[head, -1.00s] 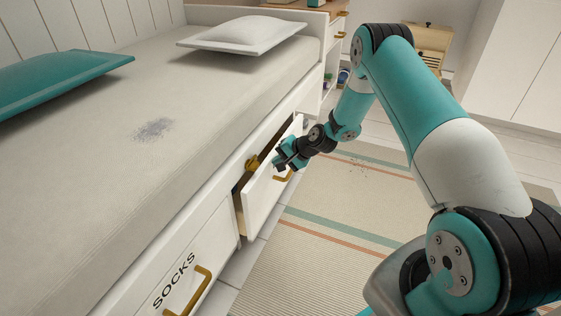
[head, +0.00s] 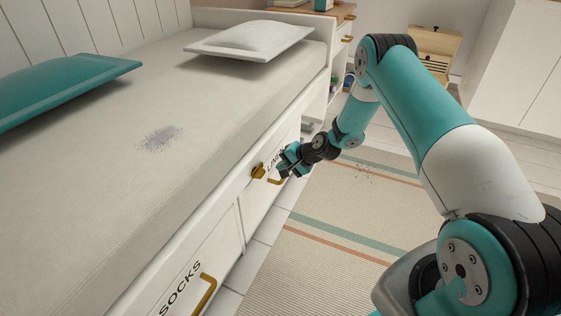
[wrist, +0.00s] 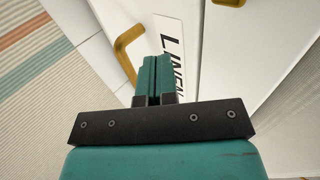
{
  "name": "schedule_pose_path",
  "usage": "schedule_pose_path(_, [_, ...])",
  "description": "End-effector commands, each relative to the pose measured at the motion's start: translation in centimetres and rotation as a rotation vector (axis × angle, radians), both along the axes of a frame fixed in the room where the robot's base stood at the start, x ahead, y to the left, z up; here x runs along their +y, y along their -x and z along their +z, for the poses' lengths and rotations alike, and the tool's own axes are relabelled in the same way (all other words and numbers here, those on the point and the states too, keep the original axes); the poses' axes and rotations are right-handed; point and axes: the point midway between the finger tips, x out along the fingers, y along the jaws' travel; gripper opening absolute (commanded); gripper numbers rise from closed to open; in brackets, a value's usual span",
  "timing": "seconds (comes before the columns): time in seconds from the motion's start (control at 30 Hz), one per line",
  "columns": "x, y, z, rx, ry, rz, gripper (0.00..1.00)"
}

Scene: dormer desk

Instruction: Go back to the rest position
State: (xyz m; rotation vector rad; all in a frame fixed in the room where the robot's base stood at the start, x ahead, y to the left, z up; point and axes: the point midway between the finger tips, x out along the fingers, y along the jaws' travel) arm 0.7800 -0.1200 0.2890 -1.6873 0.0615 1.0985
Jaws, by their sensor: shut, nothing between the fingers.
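My gripper (head: 284,162) is at the front of a white drawer under the bed, close to its brass handle (head: 276,181). In the wrist view my gripper (wrist: 152,62) has its teal fingers together with nothing between them, in front of the white drawer front (wrist: 185,50) lettered "LINEN", with the last letters partly hidden. The drawer's brass handle (wrist: 127,52) is just left of the fingers. I cannot tell whether the fingers touch the front. The drawer looks shut in the head view.
The bed (head: 110,200) has a grey smudge, a teal pillow (head: 60,90) and a white pillow (head: 250,40).

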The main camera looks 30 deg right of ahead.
Motion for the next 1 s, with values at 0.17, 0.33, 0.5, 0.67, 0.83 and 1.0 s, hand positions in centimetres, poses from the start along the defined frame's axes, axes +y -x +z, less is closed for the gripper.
schedule_pose_path(0.17, [-2.5, 2.6, 3.5, 0.002, 0.0, -0.008, 0.0])
schedule_pose_path(0.33, [-4.8, 4.7, 5.6, 0.001, 0.002, -0.016, 0.0])
schedule_pose_path(0.5, [-5.6, 5.8, 6.7, 0.0, 0.001, -0.014, 0.0])
schedule_pose_path(0.67, [-5.8, 6.1, 6.9, 0.0, 0.002, -0.011, 0.0])
schedule_pose_path(0.83, [-5.0, 6.0, 8.0, -0.003, 0.013, 0.021, 0.0])
schedule_pose_path(1.0, [-0.2, 6.2, 15.3, -0.022, 0.087, 0.219, 0.0])
